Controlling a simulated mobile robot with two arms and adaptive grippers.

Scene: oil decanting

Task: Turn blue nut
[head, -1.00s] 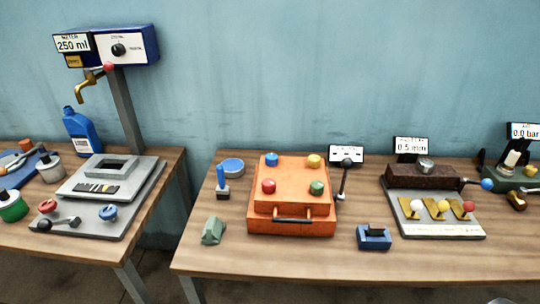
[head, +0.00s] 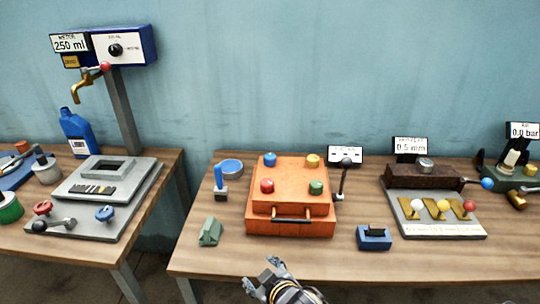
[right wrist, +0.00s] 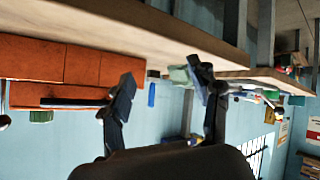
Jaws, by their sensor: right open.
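A blue nut (head: 270,159) sits at the back left of the top of an orange box (head: 290,200). A yellow nut (head: 313,160), a red nut (head: 267,186) and a green nut (head: 316,187) share that top. My right gripper (head: 262,273) is at the table's front edge, in front of the box and apart from it. In the right wrist view its fingers (right wrist: 160,82) are spread with nothing between them. The orange box (right wrist: 80,65) shows upside down there. My left gripper is not in view.
A green block (head: 210,231) lies left of the box, a small blue block (head: 374,238) right of it. A lever (head: 342,180) stands close to the box's right side. A gap separates this table from the left one, which has another blue knob (head: 105,213).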

